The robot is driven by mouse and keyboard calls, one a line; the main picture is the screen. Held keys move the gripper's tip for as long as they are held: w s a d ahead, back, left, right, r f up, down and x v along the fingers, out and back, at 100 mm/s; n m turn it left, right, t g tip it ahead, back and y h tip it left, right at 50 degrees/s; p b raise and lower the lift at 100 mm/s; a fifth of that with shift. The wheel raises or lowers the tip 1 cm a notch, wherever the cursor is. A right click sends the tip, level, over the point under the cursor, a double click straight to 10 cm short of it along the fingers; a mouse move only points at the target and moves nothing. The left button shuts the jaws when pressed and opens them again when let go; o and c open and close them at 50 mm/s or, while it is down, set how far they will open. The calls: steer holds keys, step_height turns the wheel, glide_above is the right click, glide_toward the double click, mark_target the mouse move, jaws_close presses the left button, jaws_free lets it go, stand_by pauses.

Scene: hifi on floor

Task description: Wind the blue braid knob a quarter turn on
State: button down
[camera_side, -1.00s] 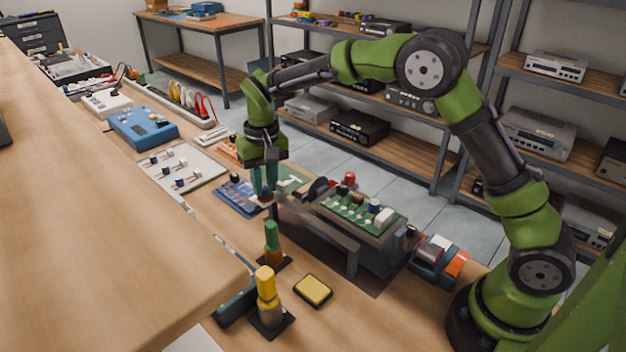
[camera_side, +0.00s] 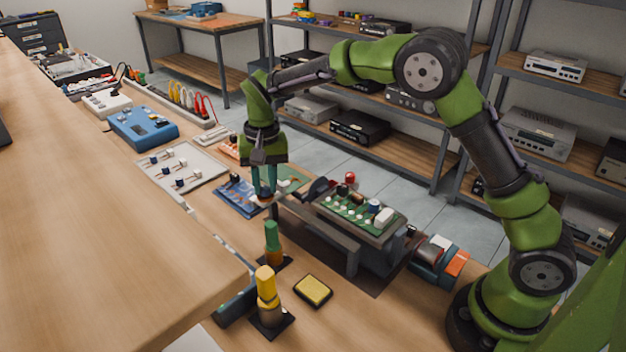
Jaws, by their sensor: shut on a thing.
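My gripper (camera_side: 264,188) points straight down at the right end of the blue board (camera_side: 236,203), just left of the grey fixture. Its two teal fingers are shut on a small dark blue knob (camera_side: 265,195), which I take to be the blue braid knob. The fingers hide most of the knob, so its marking and exact angle cannot be read.
The grey fixture holding a green circuit board (camera_side: 346,208) stands close right of my gripper. A green-handled tool (camera_side: 272,236) and a yellow-handled tool (camera_side: 265,284) stand upright in front. A white panel with several knobs (camera_side: 205,164) lies to the left.

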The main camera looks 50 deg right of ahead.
steer(key=c, duration=0.9)
jaws_free()
steer(key=shift+c, duration=0.2)
steer(key=shift+d, duration=0.1)
